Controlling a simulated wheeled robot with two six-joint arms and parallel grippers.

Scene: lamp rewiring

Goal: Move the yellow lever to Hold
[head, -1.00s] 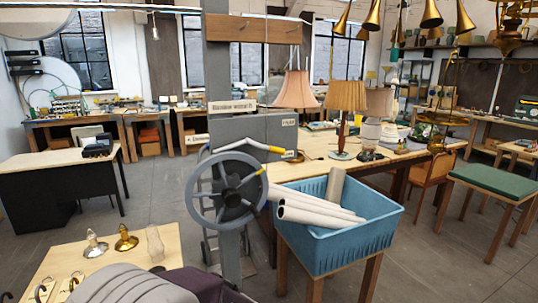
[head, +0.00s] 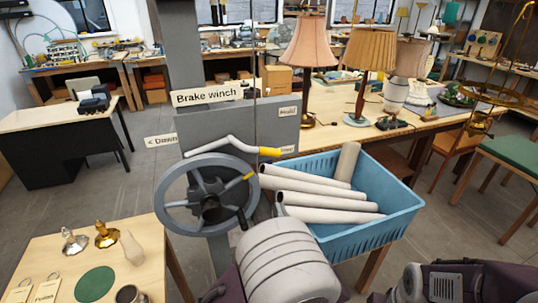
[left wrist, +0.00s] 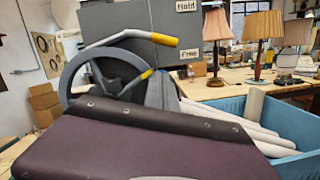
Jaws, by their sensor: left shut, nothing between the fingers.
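The yellow lever is a bent grey bar with a yellow grip (head: 270,152) on the brake winch, above its grey handwheel (head: 172,213). Its grip is beside the lower sign, Free (head: 287,149); the Hold sign (head: 288,112) is higher. In the left wrist view the yellow grip (left wrist: 164,39) stands below Hold (left wrist: 186,6) and above Free (left wrist: 189,55). My left gripper (left wrist: 165,118) is shut and empty, its purple body low in the left wrist view, apart from the lever. In the head view my arm hides its fingertips. My right gripper is out of view.
A blue crate (head: 392,225) of white tubes stands right of the winch. Lamps stand on the long bench (head: 345,135) behind. A low table (head: 60,255) with small lamp parts is at front left. A "Down" sign (head: 160,141) is left of the winch.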

